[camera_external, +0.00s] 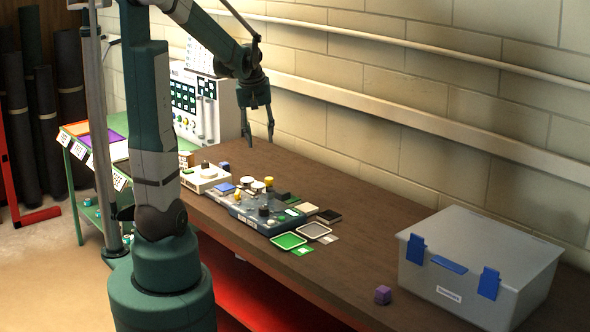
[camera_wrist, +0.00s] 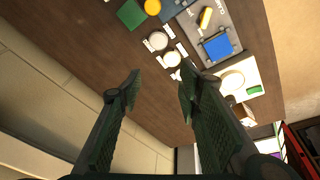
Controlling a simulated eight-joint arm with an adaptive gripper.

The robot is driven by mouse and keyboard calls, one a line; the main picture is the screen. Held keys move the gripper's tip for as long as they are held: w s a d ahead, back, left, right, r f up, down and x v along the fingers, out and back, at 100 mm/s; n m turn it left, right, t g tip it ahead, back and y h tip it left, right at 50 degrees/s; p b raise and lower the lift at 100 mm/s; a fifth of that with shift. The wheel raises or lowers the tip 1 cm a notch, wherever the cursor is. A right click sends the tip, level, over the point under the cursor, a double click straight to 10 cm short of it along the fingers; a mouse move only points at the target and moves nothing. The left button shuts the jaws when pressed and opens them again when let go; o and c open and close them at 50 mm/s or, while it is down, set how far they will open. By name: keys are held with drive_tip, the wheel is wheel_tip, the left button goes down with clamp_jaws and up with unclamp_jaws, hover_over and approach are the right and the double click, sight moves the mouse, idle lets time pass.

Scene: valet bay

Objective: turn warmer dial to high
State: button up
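A low white box-like unit (camera_external: 200,183), which looks like the warmer, stands on the bench left of the grey tray, with a small dark upright piece on top. It also shows at the right of the wrist view (camera_wrist: 247,72), with a round pale plate and a green patch. I cannot make out its dial or the setting. My gripper (camera_external: 258,136) hangs above the back of the bench, pointing down, behind and to the right of the white unit. In the wrist view its fingers (camera_wrist: 158,85) are spread apart with nothing between them, well clear of the unit.
A grey tray (camera_external: 276,227) holds several small items. Green (camera_external: 288,241) and pale (camera_external: 314,230) dishes lie in front. A white control panel (camera_external: 192,105) stands behind. The bench between tray and bin is mostly clear.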

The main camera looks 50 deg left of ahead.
drive_tip(key=a+f+n+g+p, duration=0.25)
drive_tip(key=a+n+p, duration=0.2)
drive_tip(key=a, duration=1.15)
drive_tip(key=n+h+p, duration=0.1)
drive_tip(key=n+p, duration=0.2)
drive_tip(key=p, duration=0.1)
approach(205, 162)
drive_tip(key=shift+w+f, duration=0.25)
drive_tip(key=shift+w, duration=0.05)
drive_tip(key=shift+s+a+f, duration=0.15)
drive_tip(key=shift+a+f, duration=0.05)
drive_tip(key=shift+a, duration=0.1)
drive_tip(key=shift+f, duration=0.1)
drive_tip(key=shift+f, duration=3.8)
drive_tip(key=shift+c, duration=0.5)
drive_tip(key=c, duration=0.8)
